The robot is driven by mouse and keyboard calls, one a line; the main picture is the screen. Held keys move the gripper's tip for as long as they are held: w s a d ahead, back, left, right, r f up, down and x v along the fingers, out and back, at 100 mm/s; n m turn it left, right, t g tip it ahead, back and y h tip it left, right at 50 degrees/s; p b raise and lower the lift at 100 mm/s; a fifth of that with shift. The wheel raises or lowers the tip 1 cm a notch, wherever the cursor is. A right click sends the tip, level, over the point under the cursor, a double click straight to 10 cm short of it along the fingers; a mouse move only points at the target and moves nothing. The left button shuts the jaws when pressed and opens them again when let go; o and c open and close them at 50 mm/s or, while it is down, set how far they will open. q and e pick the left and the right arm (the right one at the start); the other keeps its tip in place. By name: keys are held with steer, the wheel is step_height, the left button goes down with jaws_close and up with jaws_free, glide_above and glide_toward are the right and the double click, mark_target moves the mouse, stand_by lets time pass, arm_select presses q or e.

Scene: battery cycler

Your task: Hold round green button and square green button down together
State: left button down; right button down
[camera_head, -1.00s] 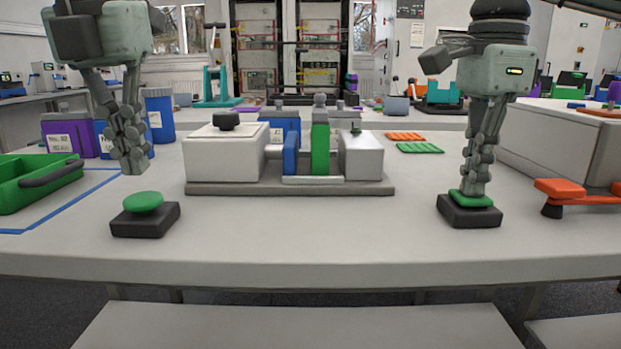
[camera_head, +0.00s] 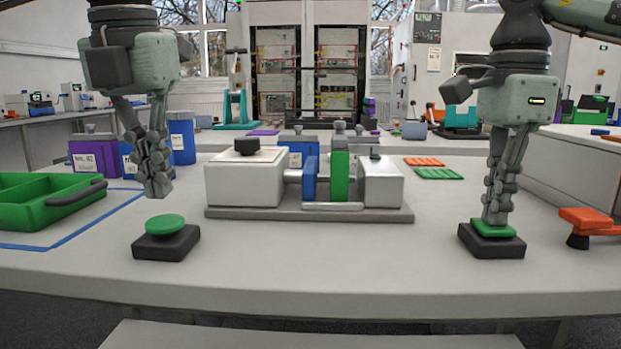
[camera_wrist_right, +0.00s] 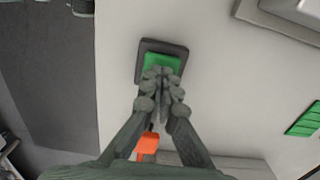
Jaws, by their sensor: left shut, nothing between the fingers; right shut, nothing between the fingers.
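The round green button (camera_head: 165,224) sits on a black base on the left of the table. My left gripper (camera_head: 158,192) is shut and empty, its fingertips pointing down a little above and behind the round button, apart from it. The square green button (camera_head: 493,229) sits on a black base on the right. My right gripper (camera_head: 496,220) is shut and empty, its fingertips down on the square button, apparently touching it. In the right wrist view the fingertips (camera_wrist_right: 162,72) cover part of the square button (camera_wrist_right: 160,61). How far it is pressed I cannot tell.
A white cell fixture (camera_head: 310,214) with blue and green plates stands between the buttons. A green tray (camera_head: 40,212) is at the left, an orange-red lever (camera_head: 588,220) at the right. Green and orange mats (camera_head: 438,174) lie further back. The front table strip is clear.

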mark_target(164, 220)
arm_select(q)
steer(key=shift+f, duration=0.15)
steer(key=shift+f, duration=1.75)
stand_by(0.6)
stand_by(2.9)
arm_select(e)
steer(key=shift+r, duration=3.5)
arm_select(q)
steer(key=shift+r, duration=3.55)
